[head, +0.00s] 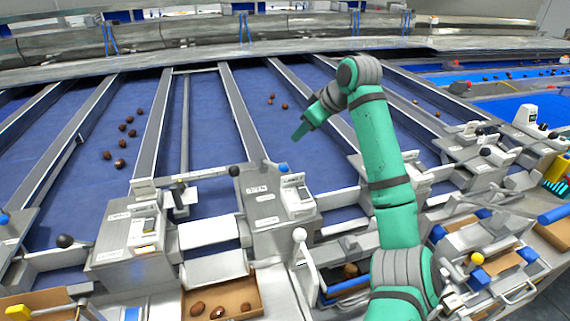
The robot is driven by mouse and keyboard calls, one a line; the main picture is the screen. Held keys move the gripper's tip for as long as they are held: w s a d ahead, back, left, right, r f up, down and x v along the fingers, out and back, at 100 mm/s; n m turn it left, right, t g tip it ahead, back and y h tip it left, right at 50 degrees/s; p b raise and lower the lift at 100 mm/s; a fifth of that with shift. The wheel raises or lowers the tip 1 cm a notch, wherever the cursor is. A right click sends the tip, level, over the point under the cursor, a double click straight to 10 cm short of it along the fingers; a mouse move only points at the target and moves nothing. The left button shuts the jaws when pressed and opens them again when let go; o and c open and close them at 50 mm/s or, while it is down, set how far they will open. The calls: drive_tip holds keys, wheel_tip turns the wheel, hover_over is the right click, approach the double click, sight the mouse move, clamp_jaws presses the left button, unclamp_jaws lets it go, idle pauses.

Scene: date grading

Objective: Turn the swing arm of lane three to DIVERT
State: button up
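The sorting lanes run away from me as blue belts between metal rails. Swing arms with ball knobs cross the lane ends: one with a black knob (234,171) at the centre left, one with a black knob (65,240) at the far left, and one with a black knob (485,152) at the right. I cannot tell which lane is three; the labels are too small to read. My gripper (301,131) hangs over the belt right of centre, apart from the knobs. Whether its fingers are open or shut does not show. My arm hides part of the lane ends at the right.
Metal control boxes (262,214) stand between lanes. A lever with a white knob (299,235) rises in front, another with a yellow knob (477,258) at right. A cardboard box (243,291) with several dates sits below a chute. Dates (120,163) lie on belts.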

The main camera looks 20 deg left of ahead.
sight(285, 166)
drive_tip(key=a+f, duration=0.1)
drive_tip(key=f, duration=0.2)
drive_tip(key=s+a+f+g+h, duration=0.1)
drive_tip(key=a+f, duration=0.1)
drive_tip(key=f, duration=0.2)
drive_tip(key=s+a+f+n+g+h, duration=0.1)
drive_tip(key=f, duration=0.3)
drive_tip(key=shift+s+a+f, duration=0.2)
drive_tip(key=shift+a, duration=0.05)
drive_tip(key=shift+g, duration=0.3)
clamp_jaws()
